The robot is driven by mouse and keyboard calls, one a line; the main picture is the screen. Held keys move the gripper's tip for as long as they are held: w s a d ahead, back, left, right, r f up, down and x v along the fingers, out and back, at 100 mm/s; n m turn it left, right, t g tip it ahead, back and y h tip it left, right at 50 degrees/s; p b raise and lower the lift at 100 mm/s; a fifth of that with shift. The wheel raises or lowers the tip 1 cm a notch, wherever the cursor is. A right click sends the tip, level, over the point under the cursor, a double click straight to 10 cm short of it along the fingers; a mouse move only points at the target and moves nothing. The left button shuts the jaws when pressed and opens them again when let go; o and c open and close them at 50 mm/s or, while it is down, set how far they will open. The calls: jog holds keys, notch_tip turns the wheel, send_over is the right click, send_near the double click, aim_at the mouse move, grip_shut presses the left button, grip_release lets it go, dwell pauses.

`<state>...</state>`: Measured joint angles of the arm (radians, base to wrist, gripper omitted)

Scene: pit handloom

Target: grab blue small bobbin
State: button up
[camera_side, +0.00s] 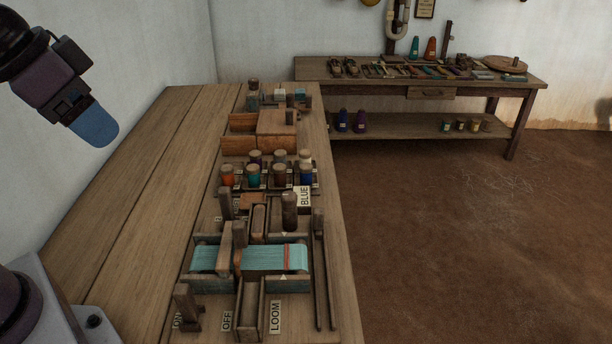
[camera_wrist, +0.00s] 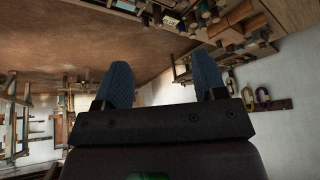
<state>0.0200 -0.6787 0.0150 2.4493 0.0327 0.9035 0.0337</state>
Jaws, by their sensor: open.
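A small blue bobbin (camera_side: 306,173) stands at the right end of the front row in the bobbin rack on the near table, next to the "BLUE" label (camera_side: 304,196). My gripper (camera_side: 95,127) hangs at the upper left, high above the table and well apart from the bobbins. Its blue fingers also show in the wrist view (camera_wrist: 163,85), spread apart with nothing between them. I cannot pick out the blue bobbin in the wrist view.
Orange (camera_side: 227,176) and teal (camera_side: 253,174) bobbins share the rack. The small loom (camera_side: 270,258) stands in front, and a wooden box (camera_side: 276,128) behind. The left side of the table (camera_side: 150,170) is clear. A back table (camera_side: 450,88) holds tools, with larger spools below.

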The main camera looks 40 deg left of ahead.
jog(key=w+a+f+m+g+y, duration=0.1)
jog(key=w+f+m+g+y, duration=0.3)
jog(key=w, duration=0.8)
jog(key=w+a+f+m+t+y, duration=0.1)
jog(key=w+f+m, duration=0.2)
jog(key=w+m, duration=0.55)
jog(key=m+t+y, duration=0.4)
jog(key=m+y, duration=0.3)
jog(key=m, duration=0.4)
send_near(307, 168)
jog(key=x, duration=0.4)
jog(key=shift+a+r, duration=0.2)
jog(key=shift+a, duration=0.1)
jog(key=shift+h, duration=0.3)
jog(key=shift+x, duration=2.55)
jog(key=shift+d+f, duration=0.1)
jog(key=shift+f, duration=0.05)
jog(key=c, duration=1)
